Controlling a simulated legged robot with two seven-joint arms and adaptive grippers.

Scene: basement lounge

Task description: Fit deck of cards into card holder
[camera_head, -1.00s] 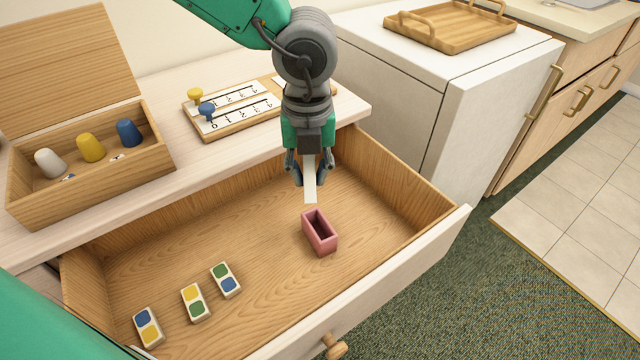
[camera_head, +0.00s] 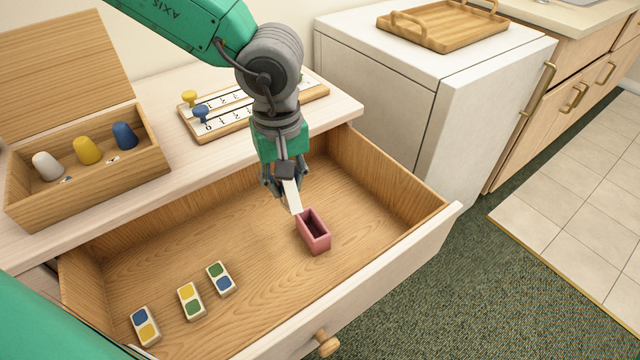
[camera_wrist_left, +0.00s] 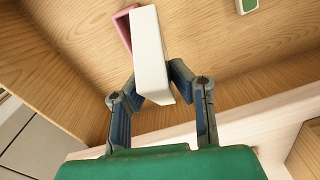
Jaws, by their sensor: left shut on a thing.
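My left gripper (camera_head: 284,190) is shut on a white deck of cards (camera_head: 292,197), which points down and tilts a little in the head view. The pink card holder (camera_head: 314,236) stands in the open drawer with its dark opening facing up. The deck's lower end is at the holder's back left edge in the head view; I cannot tell whether they touch. In the left wrist view the deck (camera_wrist_left: 150,55) sits between the fingers (camera_wrist_left: 155,95) and partly hides the holder (camera_wrist_left: 123,28). My right gripper does not show.
Several domino-like tiles (camera_head: 190,300) lie at the drawer's front left. On the top stand a wooden box (camera_head: 140,172) with coloured pegs and a scoreboard (camera_head: 240,118).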

